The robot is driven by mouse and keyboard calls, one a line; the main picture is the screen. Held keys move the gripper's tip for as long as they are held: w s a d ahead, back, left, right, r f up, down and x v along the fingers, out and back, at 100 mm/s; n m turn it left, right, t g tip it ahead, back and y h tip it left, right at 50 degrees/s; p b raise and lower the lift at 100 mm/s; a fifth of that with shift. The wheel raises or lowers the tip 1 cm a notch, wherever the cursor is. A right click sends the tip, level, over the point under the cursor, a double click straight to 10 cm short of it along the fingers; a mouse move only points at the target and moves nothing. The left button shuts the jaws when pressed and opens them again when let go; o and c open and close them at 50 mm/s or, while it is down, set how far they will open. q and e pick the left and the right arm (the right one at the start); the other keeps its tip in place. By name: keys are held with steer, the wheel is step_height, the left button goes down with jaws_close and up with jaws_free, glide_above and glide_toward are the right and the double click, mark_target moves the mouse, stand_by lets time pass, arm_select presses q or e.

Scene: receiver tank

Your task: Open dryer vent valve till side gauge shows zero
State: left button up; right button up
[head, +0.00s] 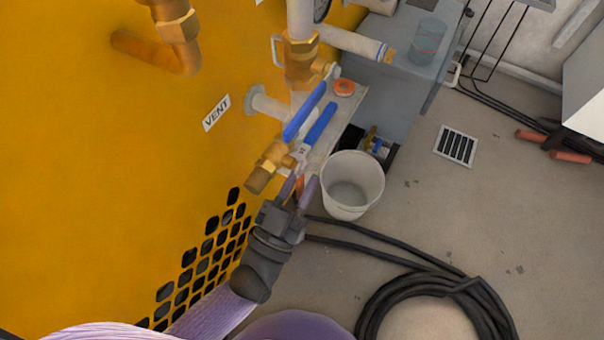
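A brass vent valve (270,164) sticks out from the yellow panel, below and right of the VENT label (216,113). A blue lever (320,123) with a silver root lies beside it, pointing up and right. A second blue lever (304,112) lies close by, near the upper brass fitting (301,62). A gauge (322,10) is cut off by the top edge, and its reading cannot be seen. My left gripper (298,182) is open just below the valve and lever root, its two fingers apart. Whether they touch the valve is unclear. My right gripper is not in view.
A white bucket (353,185) stands on the floor right of my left gripper. A black hose (440,290) lies coiled at lower right. A grey cabinet (400,65) stands behind, with a floor drain (456,146) to its right. Open floor lies between.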

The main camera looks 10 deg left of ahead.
arm_select(q)
jaws_close()
stand_by(1.1)
